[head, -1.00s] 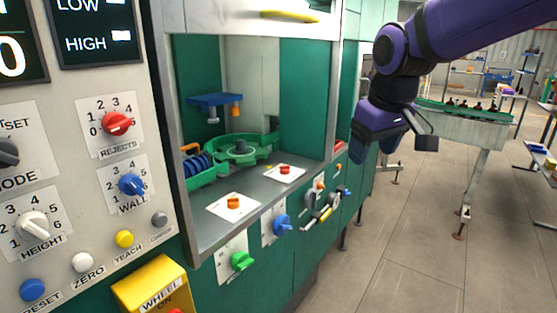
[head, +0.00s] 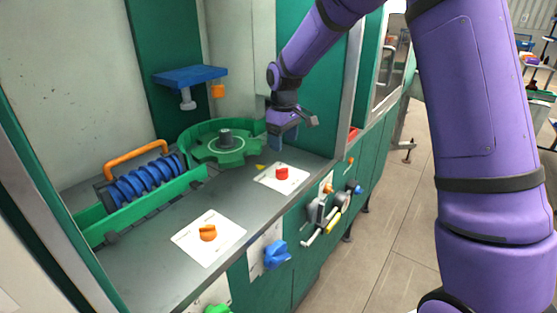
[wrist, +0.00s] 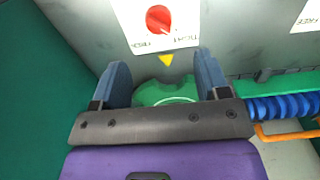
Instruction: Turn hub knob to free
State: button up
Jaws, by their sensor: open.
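A round red knob (head: 282,173) sits on a white card on the grey bench, just in front of the green star wheel (head: 215,150). In the wrist view the red knob (wrist: 159,19) is at the top, with small print at the card's lower corners. Its exact setting is hard to tell. An orange knob (head: 208,232) sits on a second white card nearer the front left. Which knob is the hub's is not plainly legible. My gripper (head: 283,138) is open and empty above the bench, behind the red knob at the wheel's right side. Its blue fingers (wrist: 165,72) stand apart.
A blue worm screw (head: 145,180) with an orange handle lies left in a green trough. A blue bracket (head: 190,76) hangs above the wheel. A blue knob (head: 277,254) and valve fittings are on the front panel. Cabinet walls enclose the bay.

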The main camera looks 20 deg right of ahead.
aim_at(282, 169)
jog(key=shift+w+f, duration=0.5)
jog(key=shift+f, duration=0.05)
notch_tip(282, 169, down, 10)
jog(key=shift+f, duration=0.1)
jog(key=shift+c, duration=0.3)
jog(key=c, duration=0.9)
